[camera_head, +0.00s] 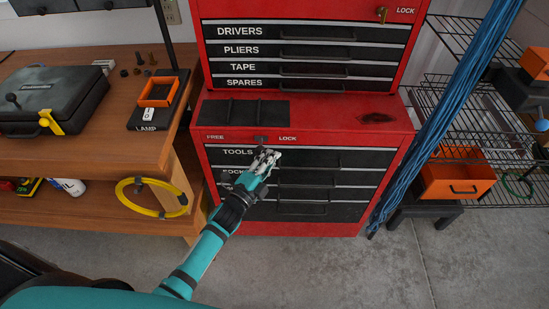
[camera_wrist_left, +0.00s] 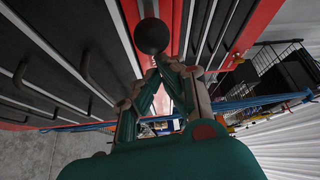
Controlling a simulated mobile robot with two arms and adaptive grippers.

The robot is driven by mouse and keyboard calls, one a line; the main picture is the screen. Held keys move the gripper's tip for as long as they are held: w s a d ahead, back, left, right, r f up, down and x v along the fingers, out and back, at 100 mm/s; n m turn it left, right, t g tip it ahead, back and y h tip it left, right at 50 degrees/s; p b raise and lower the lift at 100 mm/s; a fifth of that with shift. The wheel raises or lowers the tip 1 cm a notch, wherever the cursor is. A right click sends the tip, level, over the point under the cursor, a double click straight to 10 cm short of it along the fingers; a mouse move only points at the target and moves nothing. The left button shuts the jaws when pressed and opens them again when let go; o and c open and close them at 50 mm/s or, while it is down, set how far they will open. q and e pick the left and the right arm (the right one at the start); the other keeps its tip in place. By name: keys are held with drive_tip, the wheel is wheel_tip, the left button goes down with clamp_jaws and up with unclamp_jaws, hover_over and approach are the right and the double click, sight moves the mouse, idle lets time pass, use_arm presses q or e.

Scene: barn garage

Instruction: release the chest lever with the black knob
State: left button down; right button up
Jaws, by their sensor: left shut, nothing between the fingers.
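The red tool chest (camera_head: 300,120) stands ahead of me, with black drawers. The black knob (camera_wrist_left: 151,36) shows large in the left wrist view, just beyond my fingertips. In the head view a small dark lever (camera_head: 261,138) sits on the lower chest's red front strip, between the words FREE and LOCK. My left gripper (camera_head: 268,154) is just below that lever, in front of the TOOLS drawer. Its fingers (camera_wrist_left: 171,64) are shut and empty. I cannot tell whether they touch the knob. My right gripper is not in view.
The upper chest carries a brass-coloured catch (camera_head: 382,12) beside LOCK. Drawer handles (camera_head: 305,187) stick out below my gripper. A wooden workbench (camera_head: 95,130) stands left; blue cables (camera_head: 440,110) and a wire rack (camera_head: 480,110) stand right. The concrete floor (camera_head: 330,270) in front is clear.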

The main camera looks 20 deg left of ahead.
use_arm(q)
drive_tip(key=s+a, duration=0.1)
drive_tip(key=a, duration=0.5)
drive_tip(key=shift+s+a, duration=0.2)
drive_tip(key=shift+s, duration=0.2)
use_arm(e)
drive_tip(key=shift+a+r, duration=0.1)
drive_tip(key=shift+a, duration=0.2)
